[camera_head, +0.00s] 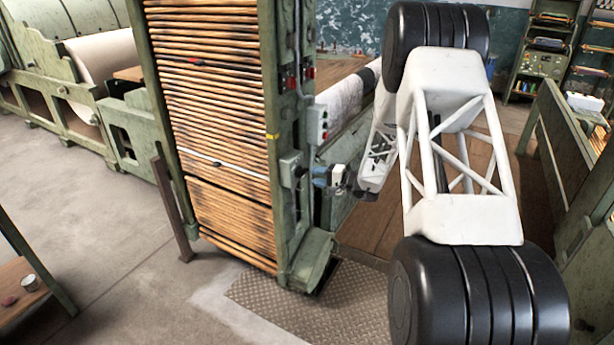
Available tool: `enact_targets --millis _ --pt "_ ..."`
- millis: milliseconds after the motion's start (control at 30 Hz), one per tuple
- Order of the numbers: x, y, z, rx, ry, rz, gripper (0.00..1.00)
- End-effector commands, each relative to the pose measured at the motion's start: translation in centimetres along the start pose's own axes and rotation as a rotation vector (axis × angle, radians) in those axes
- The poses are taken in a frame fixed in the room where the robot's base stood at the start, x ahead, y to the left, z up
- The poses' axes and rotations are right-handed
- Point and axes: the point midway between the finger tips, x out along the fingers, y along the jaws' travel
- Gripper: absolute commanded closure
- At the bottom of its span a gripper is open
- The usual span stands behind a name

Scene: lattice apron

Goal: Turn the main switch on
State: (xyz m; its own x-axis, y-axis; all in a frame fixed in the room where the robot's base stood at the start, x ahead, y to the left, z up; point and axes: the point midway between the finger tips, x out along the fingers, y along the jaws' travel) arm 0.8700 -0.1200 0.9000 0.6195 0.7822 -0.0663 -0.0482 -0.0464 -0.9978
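A grey switch box (290,168) is mounted on the green machine post, with a small dark part on its right side. It looks like the main switch, but its on or off position is too small to tell. My gripper (319,177) is just right of this box, at the end of my white lattice arm. Its fingertips are small and dark against the machine, so I cannot tell whether they touch the switch or how far apart they are.
A control box (317,124) with red and green buttons sits above on the same post (272,130). A stack of wooden slats (215,110) fills the frame to the left. A metal tread plate (320,300) lies on the floor below. Open concrete floor is at left.

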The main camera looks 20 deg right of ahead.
Motion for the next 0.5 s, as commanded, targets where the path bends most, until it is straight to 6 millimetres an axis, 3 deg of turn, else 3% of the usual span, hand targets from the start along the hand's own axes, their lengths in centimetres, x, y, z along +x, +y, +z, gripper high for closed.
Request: enact_targets --millis 200,500 --pt "-0.8 3.4 -3.3 -0.002 0.089 -0.053 0.61" --pt "-1.0 4.2 -4.2 -0.006 0.116 -0.068 0.61"
